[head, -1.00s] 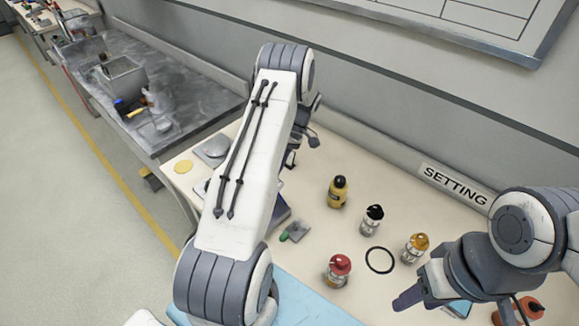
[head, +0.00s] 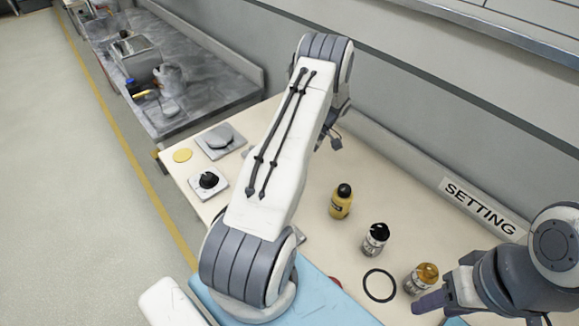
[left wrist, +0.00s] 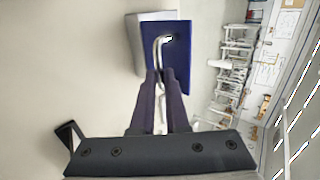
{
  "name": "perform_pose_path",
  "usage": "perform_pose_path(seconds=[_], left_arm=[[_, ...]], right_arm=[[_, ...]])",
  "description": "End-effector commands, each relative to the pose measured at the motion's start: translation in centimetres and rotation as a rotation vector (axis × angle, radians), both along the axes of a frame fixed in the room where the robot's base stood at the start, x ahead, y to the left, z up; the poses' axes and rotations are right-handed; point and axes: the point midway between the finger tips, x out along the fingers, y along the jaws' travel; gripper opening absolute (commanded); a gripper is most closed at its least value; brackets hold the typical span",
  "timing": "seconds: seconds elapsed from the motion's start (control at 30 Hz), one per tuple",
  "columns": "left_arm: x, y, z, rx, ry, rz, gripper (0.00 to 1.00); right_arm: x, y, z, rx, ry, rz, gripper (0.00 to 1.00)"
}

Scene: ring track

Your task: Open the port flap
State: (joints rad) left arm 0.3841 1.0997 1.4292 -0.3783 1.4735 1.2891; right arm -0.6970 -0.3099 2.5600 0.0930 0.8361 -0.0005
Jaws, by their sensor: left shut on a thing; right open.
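In the left wrist view, a blue flap (left wrist: 180,65) with a bent silver handle (left wrist: 159,48) stands against a pale grey box (left wrist: 146,45). My left gripper (left wrist: 160,73) has its two dark fingers close together, shut on the handle. In the head view my left arm hides the flap and the left gripper. My right gripper (head: 428,302) is at the lower right of the head view, near a clear bottle with an amber cap. It is open, with only one finger showing clearly, and appears empty.
On the table are a yellow bottle (head: 341,202), a black-capped bottle (head: 375,240), an amber-capped bottle (head: 421,279) and a black ring (head: 379,286).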

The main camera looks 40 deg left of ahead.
Motion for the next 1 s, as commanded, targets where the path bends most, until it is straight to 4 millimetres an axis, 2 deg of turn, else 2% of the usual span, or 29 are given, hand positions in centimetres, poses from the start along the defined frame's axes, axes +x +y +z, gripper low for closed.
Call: perform_pose_path(seconds=[0.03,0.43,0.47,0.5,0.53,1.0], left_arm=[[0.51,0.11,-0.88,0.002,-0.027,-0.008,0.0],[0.82,-0.18,-0.93,0.001,-0.032,-0.012,0.0],[0.82,-0.19,-0.93,0.001,-0.032,-0.012,0.22],[0.83,-0.19,-0.91,0.001,-0.032,-0.012,0.37],[0.82,-0.17,-0.9,0.002,-0.032,-0.011,0.42],[0.86,0.14,-0.47,0.004,-0.031,-0.007,0.42]], right_arm=[[0.0,0.0,-0.24,0.0,0.0,0.0,0.5],[0.0,0.0,-0.28,0.0,0.0,0.0,0.5],[0.0,0.0,-0.28,0.0,0.0,0.0,0.5],[0.0,0.0,-0.28,0.0,0.0,0.0,0.5],[0.0,0.0,-0.28,0.0,0.0,0.0,0.5],[0.0,0.0,-0.35,0.0,0.0,0.0,0.5]])
